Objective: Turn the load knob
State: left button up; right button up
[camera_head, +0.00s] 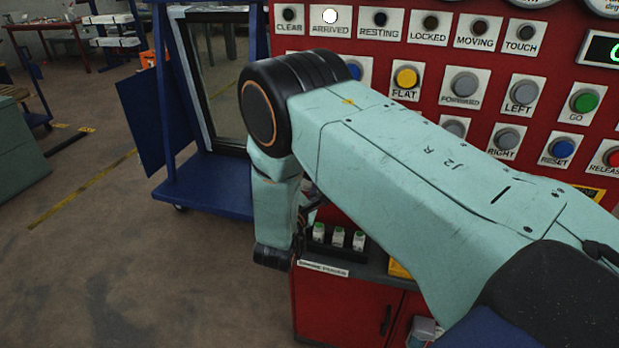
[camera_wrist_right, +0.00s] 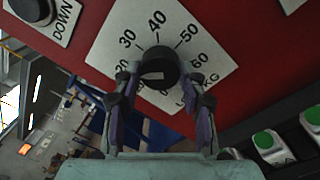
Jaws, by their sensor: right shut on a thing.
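The load knob (camera_wrist_right: 157,63) is a round black dial with a light mark on it. It sits on a white scale plate (camera_wrist_right: 109,44) with numbers such as 30, 40 and 50, on the red panel in the right wrist view. My right gripper (camera_wrist_right: 158,83) has one finger on each side of the knob and is shut on it. In the head view my right arm crosses from the right and hides the knob and most of this gripper. My left gripper is in neither view.
The red panel (camera_head: 393,22) carries indicator lamps and coloured buttons. A DOWN button (camera_wrist_right: 32,9) is at upper left in the wrist view. Green-topped parts (camera_wrist_right: 267,141) stand close at lower right. A blue frame cart (camera_head: 201,181) stands left of my arm.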

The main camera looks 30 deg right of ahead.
jog(key=o, duration=0.8)
jog(key=shift+a+f, duration=0.15)
jog(key=shift+f, duration=0.1)
jog(key=shift+c, duration=0.2)
jog(key=o, duration=0.4)
jog(key=shift+r, duration=0.15)
jog(key=shift+v, duration=3.65)
jog(key=shift+s, duration=0.15)
